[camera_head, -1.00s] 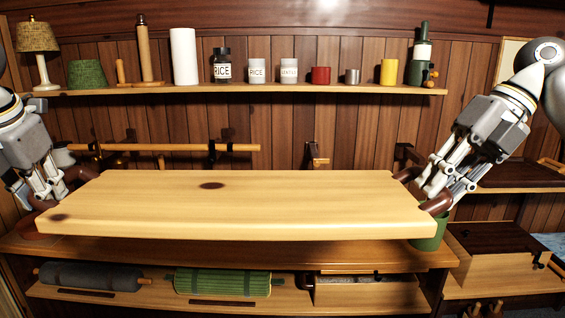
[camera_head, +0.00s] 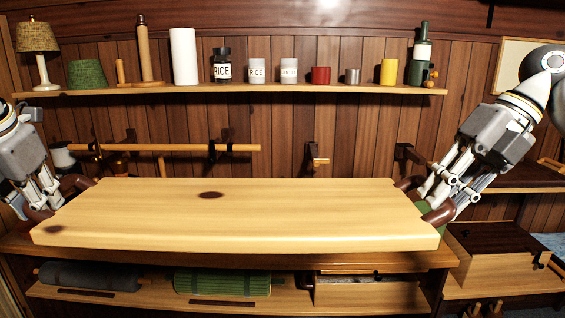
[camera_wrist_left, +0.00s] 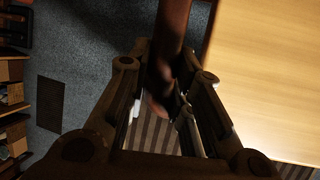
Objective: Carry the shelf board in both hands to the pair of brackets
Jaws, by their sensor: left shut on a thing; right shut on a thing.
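The pale wooden shelf board (camera_head: 240,215) spans the middle of the head view, roughly level, with a dark knot on top. Brown handle-like pieces show at both its ends. My left gripper (camera_head: 50,203) is shut at the left end, and my right gripper (camera_head: 432,198) is shut at the right end. In the left wrist view a brown piece (camera_wrist_left: 170,50) runs between the left fingers beside the board (camera_wrist_left: 265,80). Two dark wall brackets, one in the middle (camera_head: 310,154) and one at the right (camera_head: 403,153), stand behind and above the board.
A wooden rod (camera_head: 180,148) rests on other wall supports at the left. The upper shelf (camera_head: 290,88) holds a lamp, jars, cups and a bottle. Below the board are a counter (camera_head: 380,262) and a lower shelf with rolls. A wooden box (camera_head: 490,258) stands at the right.

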